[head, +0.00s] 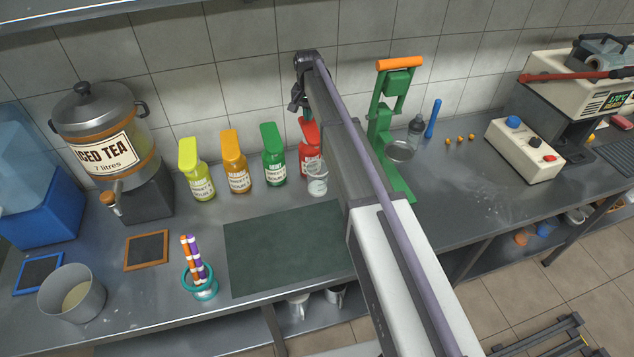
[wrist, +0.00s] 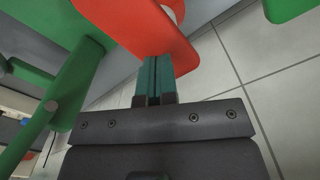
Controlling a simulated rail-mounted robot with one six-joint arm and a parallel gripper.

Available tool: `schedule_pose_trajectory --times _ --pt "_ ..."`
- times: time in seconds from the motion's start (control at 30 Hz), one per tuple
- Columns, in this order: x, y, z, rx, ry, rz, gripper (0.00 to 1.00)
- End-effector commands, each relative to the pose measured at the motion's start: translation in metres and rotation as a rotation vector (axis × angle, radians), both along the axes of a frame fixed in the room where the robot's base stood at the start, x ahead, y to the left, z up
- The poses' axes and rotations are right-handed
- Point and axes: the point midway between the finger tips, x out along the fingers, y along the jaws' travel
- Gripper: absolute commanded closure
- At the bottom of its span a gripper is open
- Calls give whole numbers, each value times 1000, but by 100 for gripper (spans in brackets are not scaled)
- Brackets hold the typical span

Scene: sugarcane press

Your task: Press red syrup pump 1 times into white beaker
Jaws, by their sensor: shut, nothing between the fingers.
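The red syrup pump (head: 309,133) stands at the right end of a row of syrup bottles by the wall, partly hidden by my arm. The white beaker (head: 317,180), a small clear-looking cup with pale markings, stands upright in front of the red bottle, below its pump head. In the wrist view, my gripper (wrist: 155,65) has its teal fingers shut together and empty, with their tips at the red pump head (wrist: 135,22). I cannot tell whether they touch it. In the head view the fingers are too small and dark to make out, above the pump.
Green (head: 273,155), orange (head: 235,160) and yellow (head: 197,170) syrup pumps stand left of the red one. A green hand press (head: 382,120) stands close on the right. A dark mat (head: 280,250) lies clear in front.

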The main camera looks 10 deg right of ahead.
Motion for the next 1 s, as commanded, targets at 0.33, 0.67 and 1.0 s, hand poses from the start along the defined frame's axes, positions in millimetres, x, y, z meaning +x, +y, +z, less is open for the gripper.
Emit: schedule_pose_trajectory --times 0.33,0.67,1.0 --pt "0 0 -15 0 0 0 100" --pt "0 0 -26 0 0 0 100" --pt "0 0 -38 0 0 0 100"
